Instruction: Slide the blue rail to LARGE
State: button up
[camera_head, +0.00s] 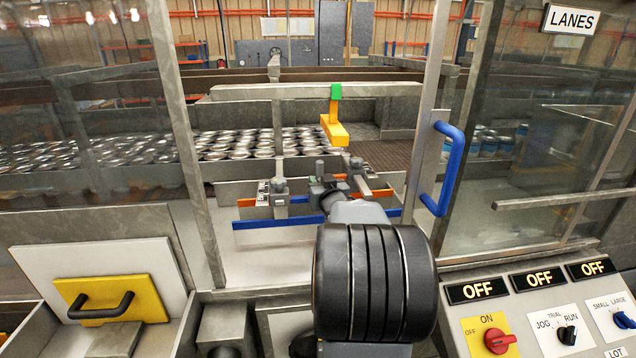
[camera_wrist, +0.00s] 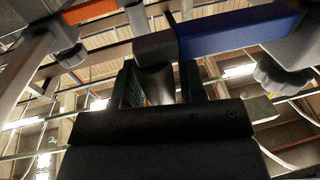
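The blue rail (camera_head: 270,222) runs left to right, low inside the open guard window in the head view, in front of the orange rail (camera_head: 245,202). In the wrist view the blue rail (camera_wrist: 235,32) crosses the upper right, with a dark block (camera_wrist: 155,46) at its left end. My gripper (camera_head: 322,187) reaches through the opening to the rails. In the wrist view the green-padded fingers of my gripper (camera_wrist: 160,85) stand apart, with a dark rounded part between them below the block. Whether they press on it is unclear. My arm hides part of the rail in the head view.
A frame post (camera_head: 185,130) stands left of the opening. The guard door with a blue handle (camera_head: 445,168) is on the right. A yellow bracket (camera_head: 335,128) hangs above the rails. Cans (camera_head: 235,145) fill the conveyor behind. A SMALL/LARGE switch (camera_head: 623,320) is at lower right.

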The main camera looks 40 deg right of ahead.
jog(key=shift+o, duration=1.3)
jog(key=shift+w, duration=0.1)
jog(key=v, duration=1.3)
jog(key=shift+s+a+b, duration=0.25)
jog(key=shift+s+b, duration=0.1)
